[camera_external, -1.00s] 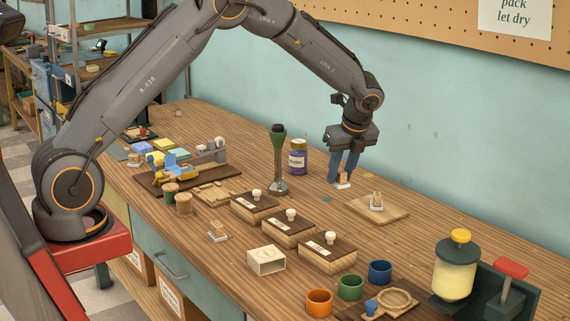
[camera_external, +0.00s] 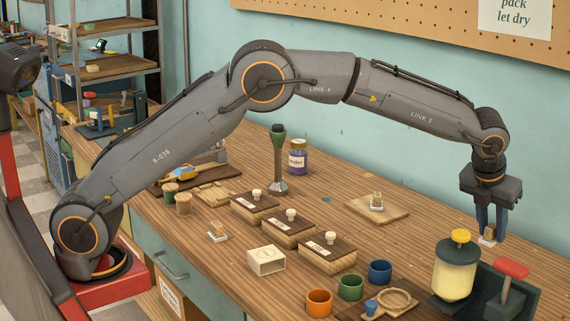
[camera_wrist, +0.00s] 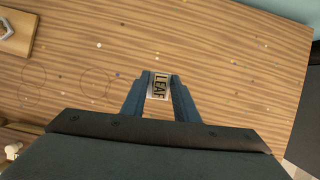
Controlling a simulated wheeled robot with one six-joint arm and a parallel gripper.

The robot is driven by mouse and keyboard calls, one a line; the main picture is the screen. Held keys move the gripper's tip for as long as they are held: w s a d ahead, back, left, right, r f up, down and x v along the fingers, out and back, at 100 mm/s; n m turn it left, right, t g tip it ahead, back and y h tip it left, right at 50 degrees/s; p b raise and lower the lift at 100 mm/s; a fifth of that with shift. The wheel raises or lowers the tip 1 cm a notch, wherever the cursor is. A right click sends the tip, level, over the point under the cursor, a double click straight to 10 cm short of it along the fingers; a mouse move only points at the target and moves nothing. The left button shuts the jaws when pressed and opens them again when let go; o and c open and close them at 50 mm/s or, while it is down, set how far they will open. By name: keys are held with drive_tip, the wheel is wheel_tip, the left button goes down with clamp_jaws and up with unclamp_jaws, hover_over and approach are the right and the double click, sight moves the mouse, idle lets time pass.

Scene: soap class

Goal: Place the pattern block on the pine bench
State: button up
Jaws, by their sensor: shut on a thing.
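The pattern block (camera_external: 488,240) is a small pale block with a wooden upper part. The striped brown wooden bench (camera_external: 425,233) lies beneath and also fills most of the wrist view (camera_wrist: 230,50). The block is low, close to the bench top; I cannot tell whether it touches.
A yellow-capped jar (camera_external: 455,270) and a red-handled dark fixture (camera_external: 511,268) stand just in front of my gripper. Bare bench surrounds the held block in the wrist view.

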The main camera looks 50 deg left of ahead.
sight(488, 231)
drive_tip(key=shift+s+d, duration=0.15)
drive_tip(key=shift+d, duration=0.55)
drive_tip(key=shift+s+d+f+m, duration=0.1)
drive_tip(key=shift+d+f+m, duration=0.05)
drive_tip(key=shift+f+m, duration=0.2)
wheel_tip(488, 231, down, 9)
drive_tip(key=shift+f+p, duration=0.1)
drive_tip(key=shift+p, duration=0.7)
drive_tip(key=shift+f, duration=0.1)
drive_tip(key=o, duration=1)
drive_tip(key=b+v, duration=0.1)
drive_tip(key=v, duration=1.1)
drive_tip(key=shift+b, duration=0.4)
